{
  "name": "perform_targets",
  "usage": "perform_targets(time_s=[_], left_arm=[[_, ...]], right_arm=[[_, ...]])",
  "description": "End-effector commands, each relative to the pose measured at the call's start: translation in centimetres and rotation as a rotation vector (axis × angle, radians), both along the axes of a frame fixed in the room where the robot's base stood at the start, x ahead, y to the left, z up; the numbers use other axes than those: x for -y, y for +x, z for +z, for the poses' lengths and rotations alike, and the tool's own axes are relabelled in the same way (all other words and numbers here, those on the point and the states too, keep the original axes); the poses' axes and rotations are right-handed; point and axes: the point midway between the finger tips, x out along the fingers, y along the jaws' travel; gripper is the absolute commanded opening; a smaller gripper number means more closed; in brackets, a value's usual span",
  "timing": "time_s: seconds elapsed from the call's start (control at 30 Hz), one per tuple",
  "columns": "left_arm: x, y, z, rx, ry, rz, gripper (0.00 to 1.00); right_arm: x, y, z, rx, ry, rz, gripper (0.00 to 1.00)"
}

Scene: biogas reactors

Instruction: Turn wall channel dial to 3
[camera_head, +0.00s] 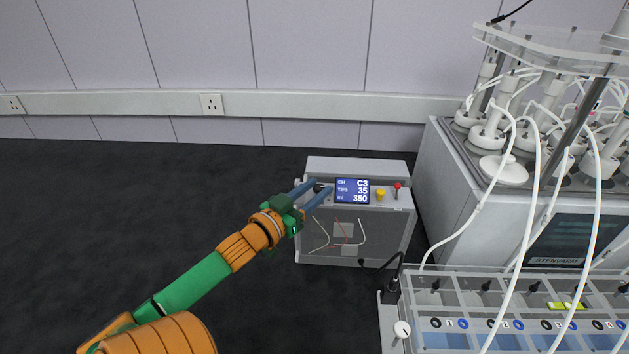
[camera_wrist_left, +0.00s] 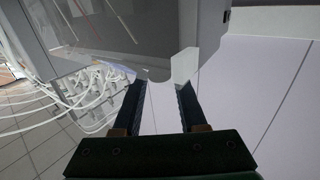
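A grey control box (camera_head: 380,225) stands on the dark surface near the wall. Its lit blue screen (camera_head: 352,190) reads CH C3, then 35 and 350. My left gripper (camera_head: 321,190) is at the box's upper left, beside the screen. Its two blue fingers are apart, around a small dark dial (camera_head: 318,187) that is mostly hidden by them; I cannot tell whether they touch it. In the left wrist view the fingers (camera_wrist_left: 160,85) are also apart, close to the pale box edge, and the dial cannot be made out. My right gripper is not in view.
A yellow knob (camera_head: 380,195) and a red knob (camera_head: 397,187) sit right of the screen. The reactor unit (camera_head: 440,170) with white tubes stands at the right. A clear rack (camera_head: 430,283) fills the lower right. The dark surface left of the box is clear.

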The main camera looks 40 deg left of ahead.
Motion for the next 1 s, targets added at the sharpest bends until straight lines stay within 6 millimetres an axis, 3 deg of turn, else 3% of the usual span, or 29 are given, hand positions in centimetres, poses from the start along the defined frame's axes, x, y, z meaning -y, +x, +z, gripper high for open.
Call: perform_targets(time_s=[0.37, 0.73, 1.0], left_arm=[[0.0, -0.5, -0.1, -0.002, -0.002, 0.001, 0.47], [0.5, -6.0, -0.3, -0.005, -0.002, 0.002, 0.47], [0.6, -7.1, 0.0, -0.001, 0.000, 0.001, 0.47]], right_arm=[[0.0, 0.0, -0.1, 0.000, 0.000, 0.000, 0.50], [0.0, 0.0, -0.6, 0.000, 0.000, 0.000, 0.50], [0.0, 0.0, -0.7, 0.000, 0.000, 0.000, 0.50]])
